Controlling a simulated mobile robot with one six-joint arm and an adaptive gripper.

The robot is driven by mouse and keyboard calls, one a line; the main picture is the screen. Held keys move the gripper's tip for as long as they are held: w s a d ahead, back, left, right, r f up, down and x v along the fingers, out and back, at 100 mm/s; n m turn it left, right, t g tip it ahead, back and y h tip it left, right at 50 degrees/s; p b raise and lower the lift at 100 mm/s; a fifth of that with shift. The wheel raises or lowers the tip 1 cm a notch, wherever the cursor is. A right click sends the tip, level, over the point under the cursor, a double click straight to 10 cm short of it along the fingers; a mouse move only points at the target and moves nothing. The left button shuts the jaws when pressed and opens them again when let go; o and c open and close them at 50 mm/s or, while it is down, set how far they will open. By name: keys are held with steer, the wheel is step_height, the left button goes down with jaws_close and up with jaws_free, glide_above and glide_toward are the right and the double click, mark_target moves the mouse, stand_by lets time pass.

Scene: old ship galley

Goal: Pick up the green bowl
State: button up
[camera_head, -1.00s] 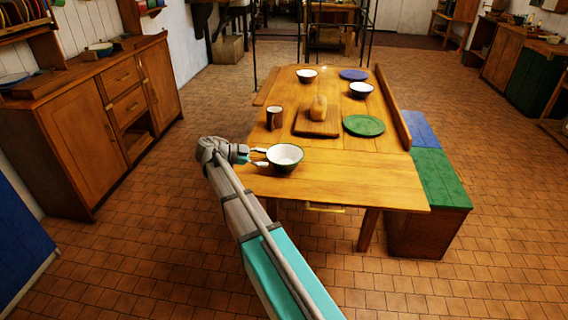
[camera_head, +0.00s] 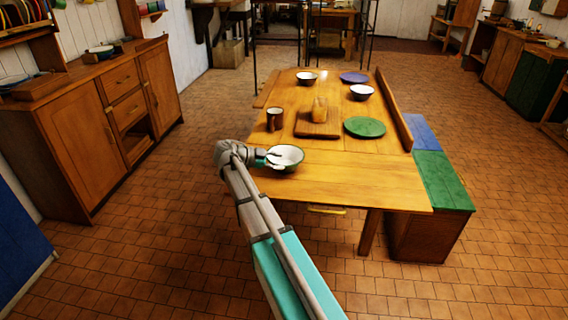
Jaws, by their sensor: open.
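The green bowl (camera_head: 291,161) has a white inside and a dark green rim and outside. It stands upright on the near left part of the wooden table (camera_head: 350,183). My gripper (camera_head: 276,158) reaches in from the left. Its pale fingers are open and show over the left part of the bowl's white inside. I cannot tell whether they touch the bowl or how high above it they are.
A brown mug (camera_head: 274,119) stands behind the bowl. A cutting board (camera_head: 318,129) with a blurred yellowish loaf, a green plate (camera_head: 365,127), a blue plate (camera_head: 354,77) and two white bowls (camera_head: 362,92) (camera_head: 307,78) stand farther back. The table's near right is clear.

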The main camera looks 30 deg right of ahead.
mark_target(289, 165)
steer(key=d+f, duration=0.1)
steer(key=s+d+b, duration=0.1)
steer(key=shift+d+f, duration=0.3)
steer(key=shift+f, duration=0.05)
steer(key=shift+d+f+b, duration=0.15)
steer(key=shift+d+b, duration=0.15)
steer(key=shift+d, duration=0.3)
jaws_close()
